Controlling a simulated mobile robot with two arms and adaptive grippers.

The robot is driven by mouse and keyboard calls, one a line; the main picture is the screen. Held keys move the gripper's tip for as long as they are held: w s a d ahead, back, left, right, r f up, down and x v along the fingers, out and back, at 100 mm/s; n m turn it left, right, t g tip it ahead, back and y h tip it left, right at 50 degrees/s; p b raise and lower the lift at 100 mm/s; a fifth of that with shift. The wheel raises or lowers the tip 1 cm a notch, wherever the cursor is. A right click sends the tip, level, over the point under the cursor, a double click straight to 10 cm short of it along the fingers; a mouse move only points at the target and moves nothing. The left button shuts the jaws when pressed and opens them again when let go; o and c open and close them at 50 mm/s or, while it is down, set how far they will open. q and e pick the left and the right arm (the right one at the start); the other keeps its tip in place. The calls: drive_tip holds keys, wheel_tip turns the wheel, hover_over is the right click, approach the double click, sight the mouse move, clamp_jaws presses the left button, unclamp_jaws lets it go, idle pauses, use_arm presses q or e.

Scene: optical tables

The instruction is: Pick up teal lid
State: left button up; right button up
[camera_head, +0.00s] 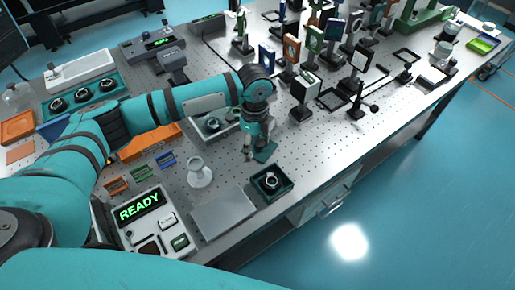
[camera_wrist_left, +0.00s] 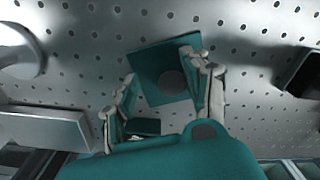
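The teal lid (camera_head: 267,153) is a flat square plate on the perforated optical table (camera_head: 330,150), just below my left gripper (camera_head: 254,151). In the left wrist view the lid (camera_wrist_left: 150,62) shows a round dark knob (camera_wrist_left: 171,83) near its middle. My left gripper (camera_wrist_left: 165,88) points down with its fingers apart, one on each side of the knob. The right finger covers part of the lid's edge. I see no clear contact with the knob. My right gripper is in neither view.
A dark teal open box (camera_head: 272,183) with a round part inside stands near the lid. A grey plate (camera_head: 223,212), a white flanged piece (camera_head: 199,173) and a READY instrument (camera_head: 148,222) are close by. Several optic mounts (camera_head: 304,90) crowd the far side.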

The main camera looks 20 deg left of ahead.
use_arm(q)
drive_tip(key=shift+f, duration=0.2)
drive_tip(key=c, duration=0.7)
drive_tip(key=shift+s, duration=0.1)
clamp_jaws()
